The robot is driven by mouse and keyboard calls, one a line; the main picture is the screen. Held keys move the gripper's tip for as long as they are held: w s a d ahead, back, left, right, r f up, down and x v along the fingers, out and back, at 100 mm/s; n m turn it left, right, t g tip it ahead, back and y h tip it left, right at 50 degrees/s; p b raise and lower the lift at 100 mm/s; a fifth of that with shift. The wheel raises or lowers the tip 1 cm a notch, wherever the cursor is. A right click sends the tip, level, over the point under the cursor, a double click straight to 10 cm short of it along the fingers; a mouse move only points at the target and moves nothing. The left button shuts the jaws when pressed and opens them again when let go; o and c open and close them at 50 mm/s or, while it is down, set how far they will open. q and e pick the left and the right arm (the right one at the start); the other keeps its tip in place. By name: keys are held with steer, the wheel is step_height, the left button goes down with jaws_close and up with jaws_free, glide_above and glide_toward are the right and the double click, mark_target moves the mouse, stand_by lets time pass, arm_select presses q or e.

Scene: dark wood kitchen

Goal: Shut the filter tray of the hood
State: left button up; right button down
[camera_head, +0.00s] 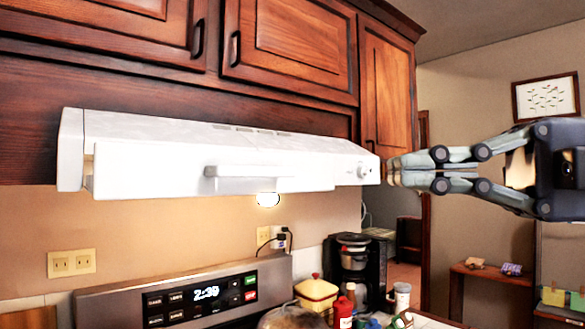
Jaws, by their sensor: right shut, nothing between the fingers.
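The white hood (140,124) is mounted under the dark wood cabinets. Its filter tray (140,178) has a bar handle (245,178) on the front. The tray's front stands slightly proud of the hood body, with a narrow gap at its left end. A round knob (362,172) sits near the hood's right end. My right gripper (391,171) comes in from the right, its fingers shut and empty. Its tips are right beside the hood's right end, near the knob, away from the handle. I cannot tell whether they touch the hood. My left gripper is not in view.
Below the hood are a stove control panel (190,297) with a lit clock, a black coffee maker (352,262), a yellow lidded container (316,293) and several bottles. Cabinet doors (290,45) are above. The space in front of the tray looks clear.

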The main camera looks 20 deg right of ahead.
steer(key=p, duration=0.3)
glide_toward(234, 172)
steer(key=s+a, duration=0.2)
steer(key=a, duration=0.1)
steer(key=w, duration=0.2)
steer(key=w+a+p, duration=0.1)
steer(key=w, duration=0.1)
steer(key=shift+s, duration=0.1)
